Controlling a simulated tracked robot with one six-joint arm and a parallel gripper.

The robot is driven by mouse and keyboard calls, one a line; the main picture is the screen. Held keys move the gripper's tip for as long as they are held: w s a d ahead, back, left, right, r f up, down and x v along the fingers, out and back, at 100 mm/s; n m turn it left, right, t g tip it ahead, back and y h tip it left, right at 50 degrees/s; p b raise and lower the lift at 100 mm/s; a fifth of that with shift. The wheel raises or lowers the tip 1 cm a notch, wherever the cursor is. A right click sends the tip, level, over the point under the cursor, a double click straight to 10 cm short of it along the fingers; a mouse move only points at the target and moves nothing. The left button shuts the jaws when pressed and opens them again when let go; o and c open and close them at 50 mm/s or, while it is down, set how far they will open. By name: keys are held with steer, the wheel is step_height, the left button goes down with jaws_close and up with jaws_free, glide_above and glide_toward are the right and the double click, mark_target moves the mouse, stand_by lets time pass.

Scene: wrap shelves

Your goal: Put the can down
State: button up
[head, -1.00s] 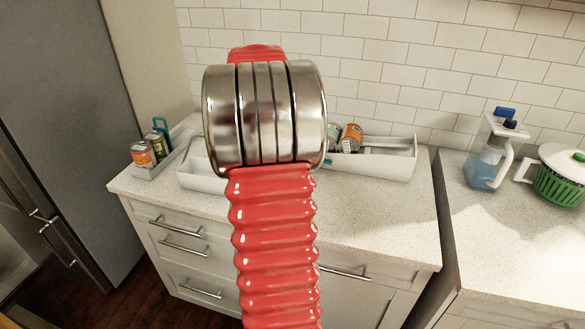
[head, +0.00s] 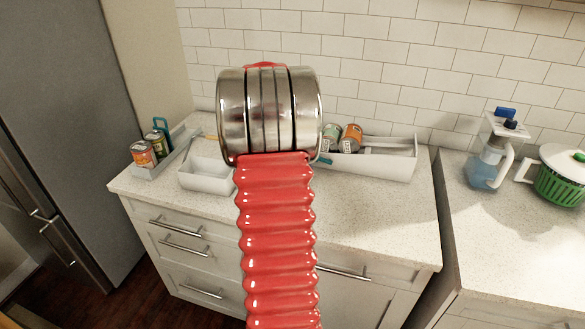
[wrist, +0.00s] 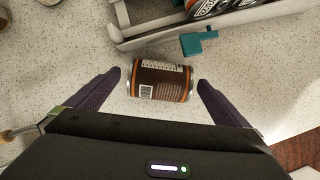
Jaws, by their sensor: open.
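A can (wrist: 161,80) with a brown label, orange bands and a barcode shows in the wrist view. It lies on its side on the speckled countertop (wrist: 75,55). My gripper (wrist: 160,82) is open, with one dark finger on each side of the can and a visible gap at both ends. In the head view my red and silver arm hides the gripper and this can.
A pale tray with a teal clip (wrist: 198,42) lies just beyond the can. A grey tray (head: 160,166) with cans stands left. The front right counter is clear.

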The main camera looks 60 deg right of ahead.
steer(key=shift+x, duration=1.05)
steer(key=shift+r, duration=0.1)
steer(key=c, duration=1.5)
steer(key=shift+r, duration=0.1)
step_height(320, 180, up, 10)
steer(key=shift+f, duration=0.1)
